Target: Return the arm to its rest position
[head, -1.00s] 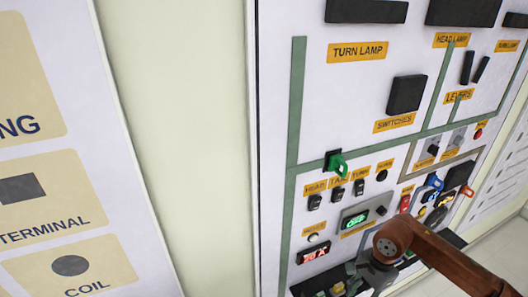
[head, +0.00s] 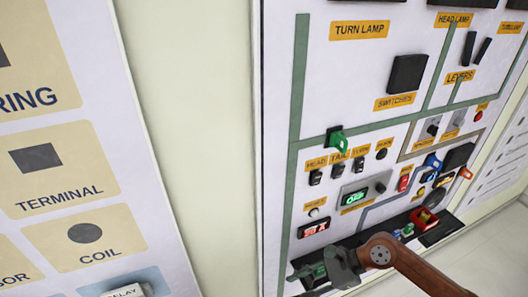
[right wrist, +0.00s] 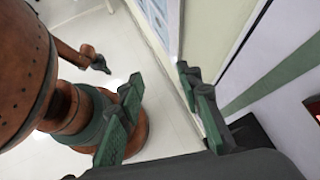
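My right arm (head: 415,268) reaches in from the lower right in the head view. Its gripper (head: 305,277) is low, in front of the bottom left of the panel (head: 345,105), over the dark tray's left end. In the right wrist view the right gripper (right wrist: 160,80) has its green-padded fingers spread apart with nothing between them. A small dark gripper on a brown arm, seemingly my left gripper (right wrist: 101,64), shows far off in the right wrist view; its fingers are too small to read. The left arm is not in the head view.
The panel carries switches, a green key-like lever (head: 337,140), a green-lit display (head: 354,196) and a red-lit display (head: 313,228). A dark tray (head: 375,234) with small coloured parts runs along its bottom. A labelled board (head: 75,140) stands at left. Bare floor (head: 490,237) lies at lower right.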

